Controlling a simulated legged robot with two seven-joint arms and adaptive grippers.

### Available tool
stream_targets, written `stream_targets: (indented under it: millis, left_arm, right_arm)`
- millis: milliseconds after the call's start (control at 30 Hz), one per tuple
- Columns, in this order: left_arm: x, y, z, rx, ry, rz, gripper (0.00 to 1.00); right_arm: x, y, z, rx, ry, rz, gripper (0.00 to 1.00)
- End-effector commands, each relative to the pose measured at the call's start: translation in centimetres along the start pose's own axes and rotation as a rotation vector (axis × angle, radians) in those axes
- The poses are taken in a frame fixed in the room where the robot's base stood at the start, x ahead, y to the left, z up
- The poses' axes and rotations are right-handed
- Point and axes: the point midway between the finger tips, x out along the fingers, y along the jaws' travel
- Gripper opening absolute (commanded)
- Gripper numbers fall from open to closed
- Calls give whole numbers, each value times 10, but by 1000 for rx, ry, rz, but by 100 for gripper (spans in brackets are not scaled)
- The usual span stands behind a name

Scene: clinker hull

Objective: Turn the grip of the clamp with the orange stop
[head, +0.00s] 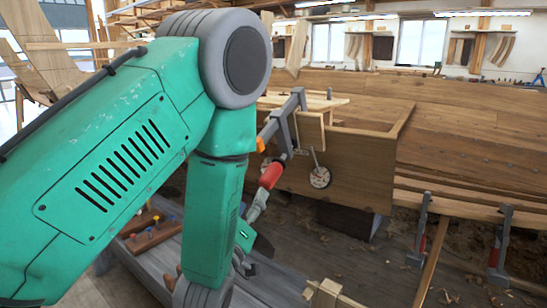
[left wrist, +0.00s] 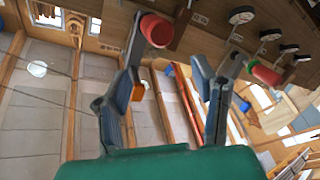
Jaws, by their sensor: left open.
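The clamp (head: 285,125) sits at the upper left edge of a wooden box-like panel. Its orange stop (head: 260,144) is at the bar's lower end, and its red grip (head: 271,174) slants below. My left gripper (head: 260,225) is just below the grip in the head view, partly hidden by my green forearm. In the left wrist view its fingers (left wrist: 163,82) are spread, with nothing between them. A red grip end (left wrist: 157,30) lies beyond the left finger, and an orange piece (left wrist: 137,91) shows beside that finger's pad. My right gripper is not in view.
A round white dial (head: 319,177) hangs on the panel (head: 350,170). Two more red-gripped clamps (head: 418,243) (head: 497,250) hang on the planks at right. A tray with coloured-handled tools (head: 150,235) lies at lower left. The floor at centre right has shavings.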

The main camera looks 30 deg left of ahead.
Motion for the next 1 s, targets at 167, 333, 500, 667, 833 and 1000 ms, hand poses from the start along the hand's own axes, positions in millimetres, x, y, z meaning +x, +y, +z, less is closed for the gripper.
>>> stream_targets:
  millis: [167,333,500,667,833,1000]
  left_arm:
    - [-4,-7,-18,339,-168,25,53]
    - [-15,-7,-22,561,-260,105,53]
    - [-21,-6,-22,653,-288,153,53]
    - [-18,-7,-17,663,-287,162,53]
    - [-8,-9,-12,662,-285,162,53]
    - [1,-8,-9,661,-285,162,53]
  right_arm:
    - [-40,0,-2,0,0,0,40]
    - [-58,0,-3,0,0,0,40]
    - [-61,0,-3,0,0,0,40]
    - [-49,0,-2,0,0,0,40]
    - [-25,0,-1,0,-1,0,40]
    - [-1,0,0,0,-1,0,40]
